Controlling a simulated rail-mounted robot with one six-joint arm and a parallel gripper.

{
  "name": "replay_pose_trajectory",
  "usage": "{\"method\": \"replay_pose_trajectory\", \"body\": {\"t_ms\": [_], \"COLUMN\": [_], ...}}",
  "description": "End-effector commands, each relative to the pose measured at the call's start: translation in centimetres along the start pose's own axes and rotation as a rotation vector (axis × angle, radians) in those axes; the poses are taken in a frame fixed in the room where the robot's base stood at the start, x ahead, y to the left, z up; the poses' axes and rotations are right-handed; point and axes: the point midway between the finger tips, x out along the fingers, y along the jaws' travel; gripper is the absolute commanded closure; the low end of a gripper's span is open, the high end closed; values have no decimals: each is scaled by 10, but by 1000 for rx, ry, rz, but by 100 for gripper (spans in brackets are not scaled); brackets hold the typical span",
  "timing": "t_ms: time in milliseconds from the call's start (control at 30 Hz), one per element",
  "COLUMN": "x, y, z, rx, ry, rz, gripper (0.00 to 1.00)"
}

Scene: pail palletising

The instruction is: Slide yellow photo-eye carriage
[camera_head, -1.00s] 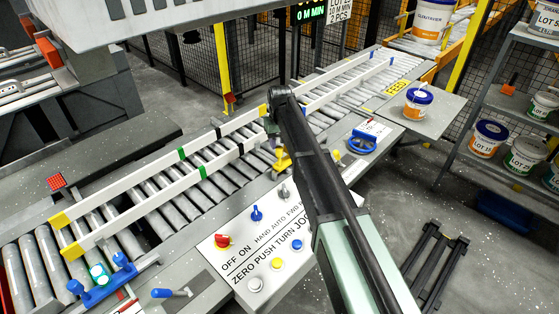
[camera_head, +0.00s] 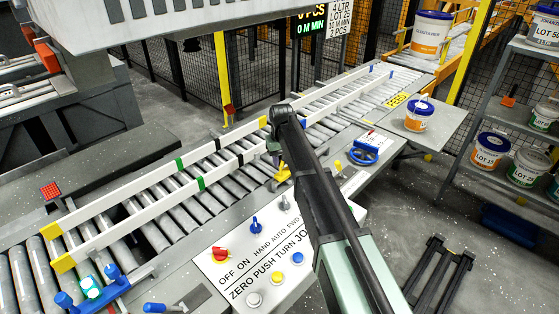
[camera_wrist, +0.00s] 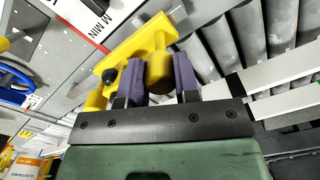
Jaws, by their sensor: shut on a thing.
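The yellow photo-eye carriage (camera_wrist: 140,52) fills the upper middle of the wrist view. My gripper (camera_wrist: 158,75) is shut on its round yellow knob, with a purple-padded finger on either side. In the head view the carriage (camera_head: 283,173) sits at the near edge of the roller conveyor, beside the near white guide rail. My gripper (camera_head: 275,150) is there just above it, mostly hidden by my arm.
White guide rails (camera_head: 150,207) run along the roller conveyor. A control panel (camera_head: 275,262) with knobs and buttons lies in front. A blue handwheel (camera_head: 363,151) is right of the carriage. A pail (camera_head: 418,117) stands on the side table, and a shelf holds several pails.

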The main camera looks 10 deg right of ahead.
Motion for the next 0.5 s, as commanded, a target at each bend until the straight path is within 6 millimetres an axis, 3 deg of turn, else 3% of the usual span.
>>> {"method": "replay_pose_trajectory", "body": {"t_ms": [300, 500], "x": [-1, -1], "y": [56, 60], "z": [-31, -31], "rx": [3, 1], "ry": [2, 2], "rz": [1, 0], "gripper": [100, 100]}}
